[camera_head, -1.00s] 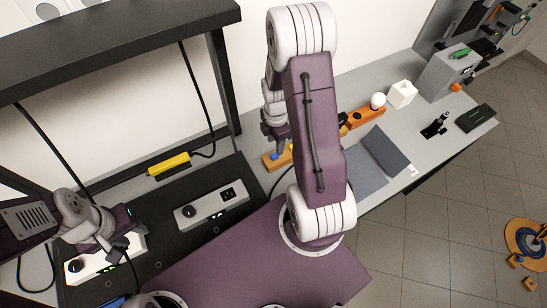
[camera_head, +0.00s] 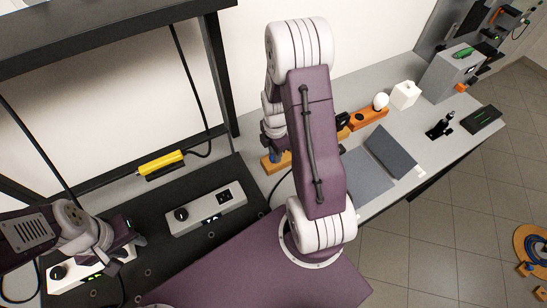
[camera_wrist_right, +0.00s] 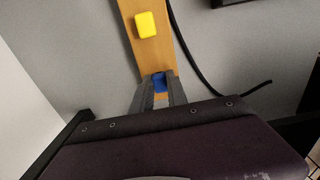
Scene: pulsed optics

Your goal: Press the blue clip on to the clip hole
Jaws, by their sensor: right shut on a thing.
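The small blue clip (camera_wrist_right: 159,82) is between the fingertips of my right gripper (camera_wrist_right: 159,84), which is shut on it. The clip is over the near end of a wooden bar (camera_wrist_right: 148,52) in the right wrist view; I cannot tell whether it touches the bar. The clip hole is not visible there. A yellow block (camera_wrist_right: 145,25) sits further along the bar. In the head view the bar's end (camera_head: 270,166) shows below the right gripper, and my arm hides much of it. My left gripper (camera_head: 125,240) is over a white box at the left; its opening is unclear.
A grey device box (camera_head: 207,209) and a yellow tool (camera_head: 161,163) lie on the dark mat. A black cable runs beside the bar. A black shelf stands at left.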

